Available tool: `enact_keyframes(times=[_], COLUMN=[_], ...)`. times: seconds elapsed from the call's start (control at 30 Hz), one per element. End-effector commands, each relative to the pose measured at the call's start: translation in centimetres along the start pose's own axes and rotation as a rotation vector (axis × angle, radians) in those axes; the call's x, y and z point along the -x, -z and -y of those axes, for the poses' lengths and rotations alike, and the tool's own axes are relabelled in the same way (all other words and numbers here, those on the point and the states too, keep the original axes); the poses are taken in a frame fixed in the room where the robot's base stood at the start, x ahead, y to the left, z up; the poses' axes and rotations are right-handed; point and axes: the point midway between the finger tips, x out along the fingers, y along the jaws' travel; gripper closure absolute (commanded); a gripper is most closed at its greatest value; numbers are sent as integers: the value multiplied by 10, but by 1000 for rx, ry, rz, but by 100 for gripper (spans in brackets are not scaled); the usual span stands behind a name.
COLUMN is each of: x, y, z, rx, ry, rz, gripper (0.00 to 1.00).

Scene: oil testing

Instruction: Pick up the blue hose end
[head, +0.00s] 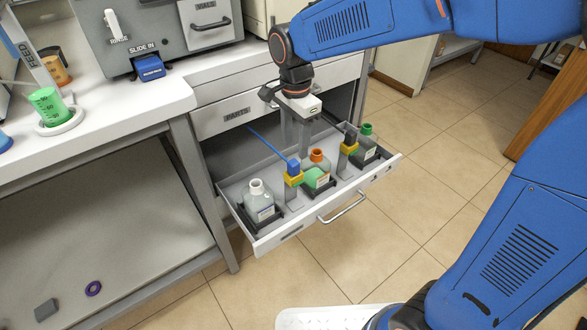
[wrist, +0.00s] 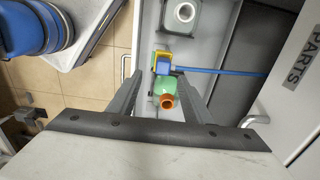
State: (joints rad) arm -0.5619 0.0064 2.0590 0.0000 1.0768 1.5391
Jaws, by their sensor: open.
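The blue hose end (head: 293,165) is a small blue block seated at a yellow holder (head: 293,179) on a grey stand in the open drawer. Its thin blue hose (head: 263,140) runs back into the drawer. In the wrist view the hose end (wrist: 163,68) lies between and slightly beyond the fingertips, with the hose (wrist: 225,71) going off to the right. My gripper (head: 299,150) points down above the drawer, behind the hose end. It is open and empty, with both fingers (wrist: 158,82) showing in the wrist view. Whether a finger touches anything cannot be told.
The drawer (head: 292,229) also holds a white-necked bottle (head: 260,202), an orange-necked bottle with green contents (head: 317,170), a green-topped bottle (head: 367,141) and a second yellow holder (head: 348,148). The counter (head: 130,108) stands at left. Tiled floor (head: 440,160) is clear at right.

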Motion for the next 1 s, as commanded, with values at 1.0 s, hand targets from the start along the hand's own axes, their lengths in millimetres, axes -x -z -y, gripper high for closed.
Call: enact_keyframes(times=[1.0], x=[-88], y=[-1], z=[6], rx=[0], ry=[0], rz=[0], gripper=[55])
